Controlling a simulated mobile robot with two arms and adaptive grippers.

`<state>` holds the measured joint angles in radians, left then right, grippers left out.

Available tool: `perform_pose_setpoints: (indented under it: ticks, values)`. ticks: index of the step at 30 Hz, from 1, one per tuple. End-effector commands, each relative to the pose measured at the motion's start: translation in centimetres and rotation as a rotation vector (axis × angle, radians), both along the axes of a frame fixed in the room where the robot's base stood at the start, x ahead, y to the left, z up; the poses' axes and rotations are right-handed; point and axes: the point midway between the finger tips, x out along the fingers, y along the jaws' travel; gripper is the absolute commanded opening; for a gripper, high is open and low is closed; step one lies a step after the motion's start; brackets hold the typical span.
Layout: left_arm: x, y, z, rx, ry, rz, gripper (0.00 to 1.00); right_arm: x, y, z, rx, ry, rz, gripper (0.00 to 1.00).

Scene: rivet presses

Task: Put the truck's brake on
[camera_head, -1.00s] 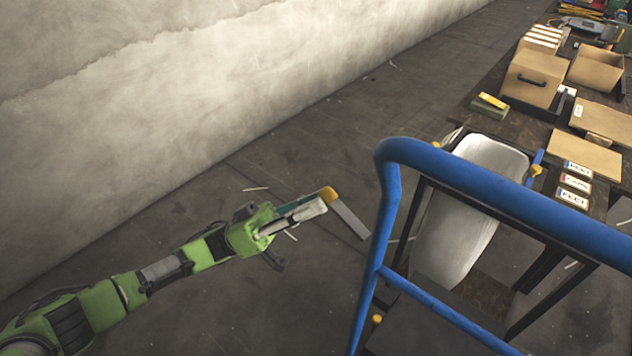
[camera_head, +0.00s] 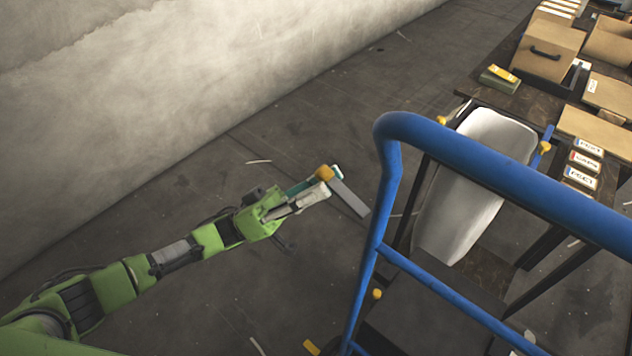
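The truck has a blue tubular handle frame (camera_head: 470,165) at right of centre. A flat grey lever (camera_head: 349,197) with a yellow knob (camera_head: 324,173) sticks out to the left of this frame; it looks like the brake lever. My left gripper (camera_head: 318,186) is at the knob, its white finger and teal finger lying along it. The teal finger's tip shows past the knob. I cannot tell whether the fingers touch or grip the knob. The lever's far end and the truck's wheels are not clear. My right gripper is out of view.
A white bin (camera_head: 472,185) stands beyond the blue frame. A dark workbench (camera_head: 530,100) with cardboard boxes (camera_head: 547,50) and small labelled boxes (camera_head: 583,160) runs along the right.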

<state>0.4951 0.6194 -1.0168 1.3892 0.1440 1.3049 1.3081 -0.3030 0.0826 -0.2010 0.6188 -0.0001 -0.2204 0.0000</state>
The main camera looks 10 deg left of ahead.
Motion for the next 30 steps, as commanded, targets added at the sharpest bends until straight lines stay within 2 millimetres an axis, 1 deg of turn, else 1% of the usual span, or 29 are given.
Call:
perform_pose_setpoints:
  ticks: [5,8,11,18,21,27,30]
  values:
    - [0.1,0.2,0.1,0.000,-0.001,0.002,0.36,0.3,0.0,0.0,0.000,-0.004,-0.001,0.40]
    - [0.1,0.6,-0.3,0.000,0.000,0.004,0.36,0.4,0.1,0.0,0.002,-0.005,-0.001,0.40]
    - [0.1,1.6,-1.2,0.002,0.001,0.005,0.36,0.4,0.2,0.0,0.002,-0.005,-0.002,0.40]
    - [-0.1,5.4,-4.7,0.003,0.003,0.003,0.36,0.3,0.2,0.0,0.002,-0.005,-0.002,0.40]
    - [-0.2,6.7,-6.0,0.003,0.002,0.002,0.36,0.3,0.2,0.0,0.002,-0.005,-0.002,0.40]
    - [-0.3,8.3,-7.4,0.001,0.000,0.000,0.36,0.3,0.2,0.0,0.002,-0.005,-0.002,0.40]
    - [-0.4,8.7,-7.7,0.002,0.000,-0.001,0.36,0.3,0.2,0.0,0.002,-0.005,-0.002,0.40]
